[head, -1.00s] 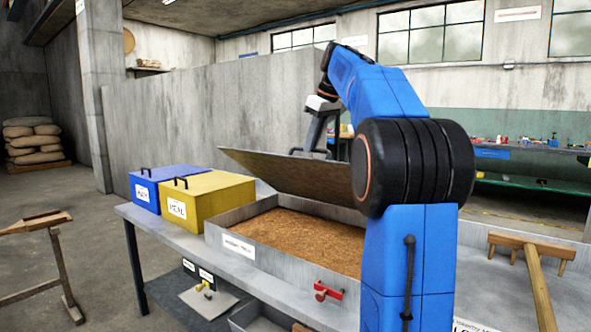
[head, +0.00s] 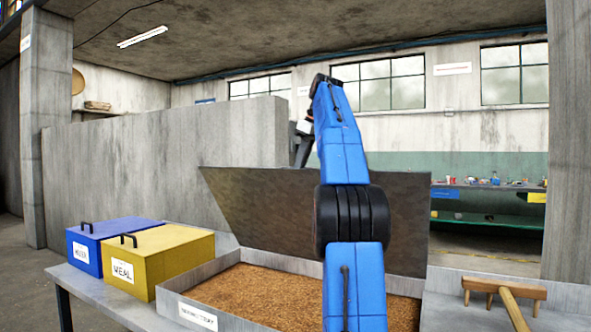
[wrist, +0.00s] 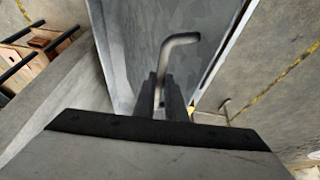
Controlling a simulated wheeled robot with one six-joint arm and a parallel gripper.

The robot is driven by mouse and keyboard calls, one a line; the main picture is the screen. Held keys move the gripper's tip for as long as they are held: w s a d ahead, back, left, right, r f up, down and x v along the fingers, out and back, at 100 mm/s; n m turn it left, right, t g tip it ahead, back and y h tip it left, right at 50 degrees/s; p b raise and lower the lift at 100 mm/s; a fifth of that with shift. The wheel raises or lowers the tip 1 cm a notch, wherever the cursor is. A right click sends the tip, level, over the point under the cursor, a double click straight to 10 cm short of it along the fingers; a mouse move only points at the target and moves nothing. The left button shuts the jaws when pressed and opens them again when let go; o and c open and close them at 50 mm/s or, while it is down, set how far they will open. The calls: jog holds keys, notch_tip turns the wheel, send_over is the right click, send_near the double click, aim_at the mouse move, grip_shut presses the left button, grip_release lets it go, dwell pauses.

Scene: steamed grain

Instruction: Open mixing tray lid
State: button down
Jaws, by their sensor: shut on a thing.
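The mixing tray (head: 212,268) is a grey metal box on the bench, with brown grain (head: 255,293) inside. Its flat grey lid (head: 262,212) stands steeply raised along the tray's back side, with the grain exposed. My gripper (wrist: 164,97) is shut on the lid's bent metal handle (wrist: 181,42), which shows above the fingers in the wrist view. The lid's grey surface (wrist: 150,25) fills the upper middle there. In the head view my arm crosses in front of the lid and tray, and the fingertips are hidden behind the lid.
A blue box (head: 108,238) and a yellow box (head: 187,258) labelled MEAL, both with black handles, stand left of the tray. A wooden tool (head: 503,291) lies on the right. A concrete partition (head: 165,165) rises behind the boxes.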

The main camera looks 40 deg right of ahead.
jog(key=shift+w+d+f, duration=0.1)
jog(key=shift+d+f, duration=0.1)
jog(key=c, duration=1.8)
grip_release()
jog(key=shift+w+d+f, duration=0.1)
jog(key=shift+r, duration=0.2)
jog(key=shift+r, duration=0.1)
jog(key=shift+v, duration=1.05)
jog(key=shift+s+r, duration=0.3)
jog(key=shift+s, duration=0.05)
jog(key=s, duration=0.3)
jog(key=s+d, duration=0.1)
jog(key=s, duration=0.3)
jog(key=s+d, duration=0.1)
jog(key=s, duration=0.3)
jog(key=shift+s+d, duration=0.15)
jog(key=shift+s, duration=0.1)
